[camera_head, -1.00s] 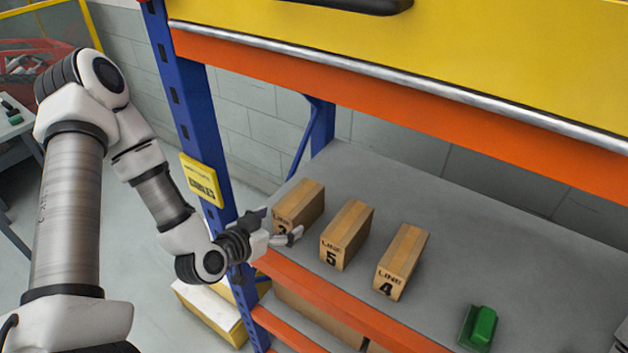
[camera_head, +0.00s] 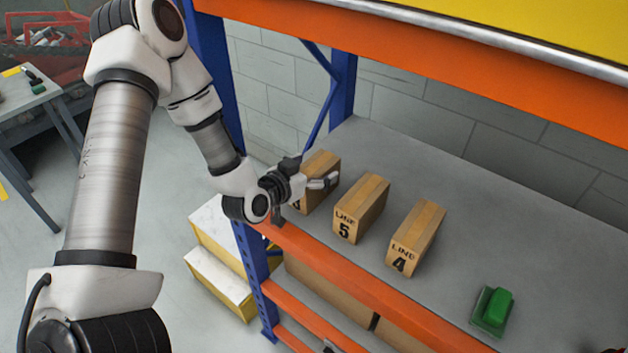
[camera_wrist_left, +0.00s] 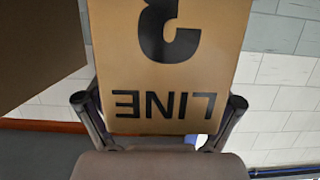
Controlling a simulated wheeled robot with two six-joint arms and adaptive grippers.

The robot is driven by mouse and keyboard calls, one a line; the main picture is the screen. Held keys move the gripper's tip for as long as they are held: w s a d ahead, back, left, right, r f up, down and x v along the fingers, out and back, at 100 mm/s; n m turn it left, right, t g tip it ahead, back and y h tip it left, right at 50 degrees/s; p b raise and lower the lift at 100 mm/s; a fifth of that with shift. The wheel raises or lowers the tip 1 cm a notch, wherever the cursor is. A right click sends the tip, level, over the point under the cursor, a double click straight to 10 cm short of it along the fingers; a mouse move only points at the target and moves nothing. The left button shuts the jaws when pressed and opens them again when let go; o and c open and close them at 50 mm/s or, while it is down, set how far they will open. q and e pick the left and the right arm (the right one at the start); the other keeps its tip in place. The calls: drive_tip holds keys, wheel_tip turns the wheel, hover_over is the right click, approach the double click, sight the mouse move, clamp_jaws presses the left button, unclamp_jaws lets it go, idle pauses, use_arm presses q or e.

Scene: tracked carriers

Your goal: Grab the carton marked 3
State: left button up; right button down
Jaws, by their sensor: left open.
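The carton marked 3 (camera_head: 321,163) is a brown box standing at the left end of the grey shelf, partly hidden by my left gripper (camera_head: 308,178). My left gripper is open at its labelled front, with one finger along the near right side. In the left wrist view the carton's face (camera_wrist_left: 165,70) shows upside down with "LINE" and a 3. It lies between the two open fingers, with a little room at each lower side. Whether the fingers touch it cannot be told. My right gripper is out of view.
Carton 5 (camera_head: 361,208) stands close to the right, then carton 4 (camera_head: 415,237). A green object (camera_head: 493,309) lies farther right. A blue upright (camera_head: 212,90) stands left of the shelf, and an orange beam (camera_head: 330,270) runs along its front edge.

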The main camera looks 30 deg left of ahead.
use_arm(q)
drive_tip(key=shift+a, duration=0.1)
drive_tip(key=c, duration=1)
clamp_jaws()
